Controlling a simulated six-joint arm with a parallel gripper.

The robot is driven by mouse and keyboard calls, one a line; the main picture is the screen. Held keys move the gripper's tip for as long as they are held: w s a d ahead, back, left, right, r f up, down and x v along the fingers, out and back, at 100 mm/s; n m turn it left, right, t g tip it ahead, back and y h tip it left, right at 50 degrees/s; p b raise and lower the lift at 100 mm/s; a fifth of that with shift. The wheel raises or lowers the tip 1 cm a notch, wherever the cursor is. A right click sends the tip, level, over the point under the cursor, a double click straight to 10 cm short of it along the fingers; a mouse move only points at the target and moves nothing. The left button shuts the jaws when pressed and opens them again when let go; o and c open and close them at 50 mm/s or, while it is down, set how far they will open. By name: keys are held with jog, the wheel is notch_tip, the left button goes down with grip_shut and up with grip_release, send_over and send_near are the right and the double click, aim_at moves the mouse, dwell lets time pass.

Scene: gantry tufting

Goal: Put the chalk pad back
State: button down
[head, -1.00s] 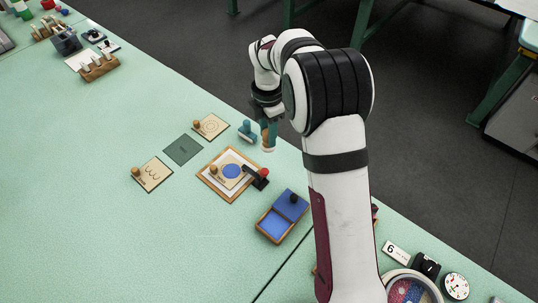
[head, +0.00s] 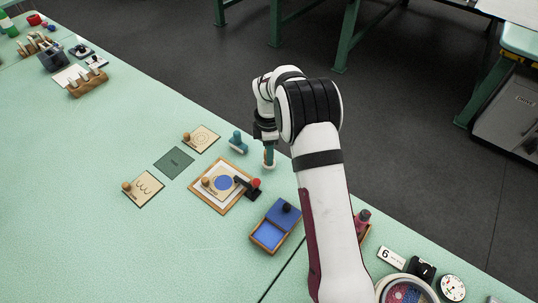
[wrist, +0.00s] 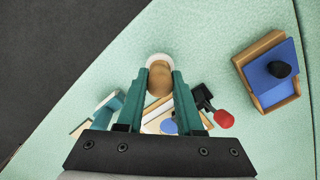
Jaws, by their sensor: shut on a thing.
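The chalk pad (wrist: 160,80), with a wooden knob and a pale round end, is between the teal fingers of my gripper (wrist: 160,74) in the wrist view. My gripper (head: 269,156) is shut on it and points down at the right edge of the green table in the head view. The pad's pale lower end (head: 268,166) shows just below the fingertips. I cannot tell whether it touches the table. The fingers hide part of the knob.
A wood-framed board with a blue disc (head: 222,183) and a red-knobbed black piece (head: 250,186) lies left of the gripper. A teal stand (head: 237,141) is close by. A blue ink box (head: 272,231) lies nearer. Stamps (head: 143,187) lie further left.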

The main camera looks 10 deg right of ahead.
jog(key=shift+f, duration=0.65)
jog(key=shift+f, duration=0.15)
jog(key=c, duration=0.6)
grip_release()
jog(key=shift+o, duration=0.2)
notch_tip(320, 180, up, 12)
jog(key=shift+r, duration=0.2)
jog(key=s+r+m, duration=0.7)
jog(key=s+r, duration=0.1)
jog(key=s, duration=0.3)
jog(key=s+f+m+y, duration=0.1)
jog(key=s+m, duration=1.5)
jog(key=s, duration=0.9)
jog(key=shift+a+f+m+y, duration=0.25)
jog(key=shift+a+m+y, duration=0.05)
jog(key=shift+a+y, duration=0.15)
